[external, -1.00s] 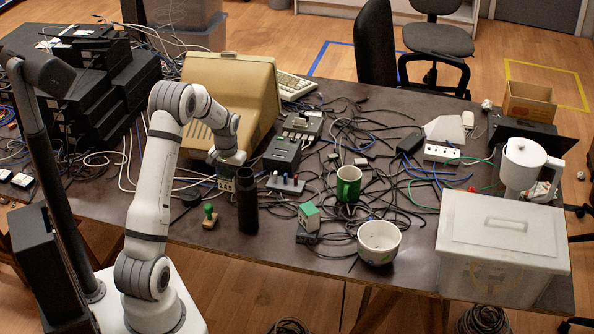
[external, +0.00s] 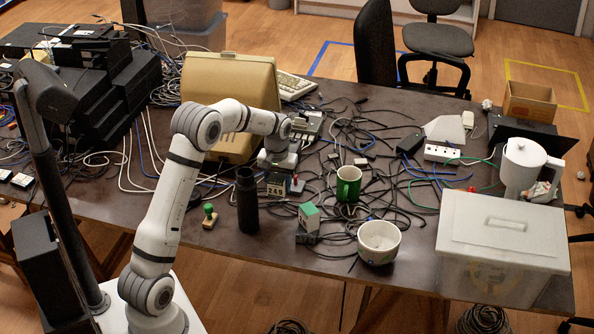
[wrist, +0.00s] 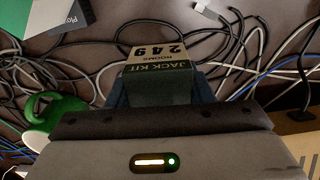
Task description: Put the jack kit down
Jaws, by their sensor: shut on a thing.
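The jack kit (external: 275,189) is a small dark box with a cream label reading 249. My gripper (external: 277,170) is shut on it, left of the green mug (external: 348,184) and right of the black bottle (external: 247,200) in the external view. In the wrist view the jack kit (wrist: 160,62) sits between the fingertips, its dark face reading JACK KIT. Cables lie under and around it. I cannot tell exactly how high it is above the table.
A small green-topped box (external: 308,218) and a white bowl (external: 379,242) stand to the front right. A green stamp (external: 209,216) stands left of the bottle. Tangled cables cover the middle of the table (external: 300,258); its front strip is clearer.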

